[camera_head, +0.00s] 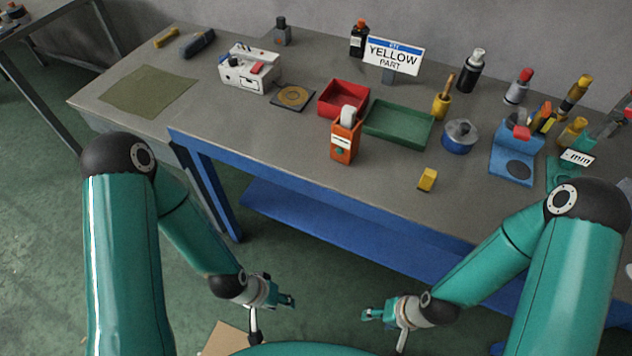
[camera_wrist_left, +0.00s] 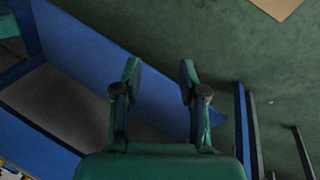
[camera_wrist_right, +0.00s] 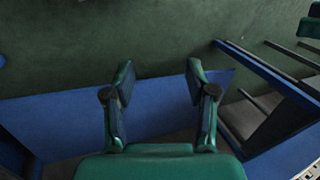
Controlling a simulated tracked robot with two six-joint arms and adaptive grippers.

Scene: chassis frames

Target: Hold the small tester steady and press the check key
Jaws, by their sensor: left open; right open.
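A small upright orange unit (camera_head: 344,142) with a pale top and a white label stands near the front edge of the bench; it looks like the tester. No check key can be made out on it at this size. My left gripper (camera_head: 288,300) is open and empty, low in front of the bench; its parted fingers show in the left wrist view (camera_wrist_left: 160,70). My right gripper (camera_head: 368,314) is also open and empty, to the right of the left one; the right wrist view (camera_wrist_right: 160,72) shows nothing between its fingers. Both are well apart from the orange unit.
A red bin (camera_head: 335,90) and a green tray (camera_head: 385,132) stand close behind the orange unit. A white box (camera_head: 240,78) stands left, a yellow block (camera_head: 427,180) right. A blue stand (camera_head: 503,175) and bottles crowd the right.

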